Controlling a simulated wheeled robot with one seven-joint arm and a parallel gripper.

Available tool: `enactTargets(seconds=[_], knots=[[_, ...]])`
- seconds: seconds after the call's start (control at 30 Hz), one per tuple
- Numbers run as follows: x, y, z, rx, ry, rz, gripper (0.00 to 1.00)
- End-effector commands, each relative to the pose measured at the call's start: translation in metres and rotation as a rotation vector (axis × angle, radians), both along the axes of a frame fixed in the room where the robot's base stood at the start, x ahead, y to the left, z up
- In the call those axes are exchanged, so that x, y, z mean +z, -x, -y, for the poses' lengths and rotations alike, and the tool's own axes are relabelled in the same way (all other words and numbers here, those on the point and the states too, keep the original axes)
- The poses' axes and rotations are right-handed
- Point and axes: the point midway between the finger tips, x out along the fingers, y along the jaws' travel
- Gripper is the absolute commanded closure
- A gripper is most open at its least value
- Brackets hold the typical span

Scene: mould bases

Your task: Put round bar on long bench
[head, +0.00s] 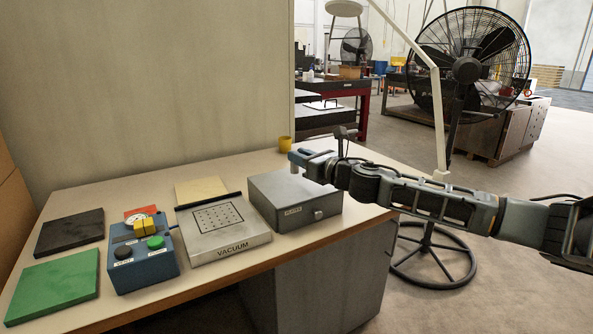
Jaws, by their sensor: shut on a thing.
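My gripper (303,164) is at the end of my arm, which reaches in from the right. It is over the back of the grey metal box on the long bench. The long bench (150,192) has a pale top with a brown front edge and runs along the wall. I cannot tell whether the held piece touches the box below.
The grey box (285,205), vacuum plate (228,244), blue control box (142,270), green slab (55,284) and black slab (70,233) cover much of the bench. A fan (467,68) stands behind, right.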

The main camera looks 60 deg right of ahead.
Motion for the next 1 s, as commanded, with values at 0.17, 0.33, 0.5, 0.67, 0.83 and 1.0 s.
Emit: enactTargets(seconds=[0.17, 0.33, 0.5, 0.67, 0.83, 1.0], knots=[[-0.007, -0.009, -0.006, -0.001, 0.0, 0.001, 1.0], [-0.025, -0.009, -0.006, -0.003, -0.005, 0.002, 1.0], [-0.043, -0.009, -0.006, -0.002, -0.002, 0.002, 1.0], [-0.047, -0.009, -0.006, -0.001, 0.001, 0.001, 1.0], [-0.047, -0.009, -0.006, -0.001, 0.001, 0.001, 1.0], [-0.05, -0.009, -0.006, -0.001, 0.0, 0.0, 0.72]])
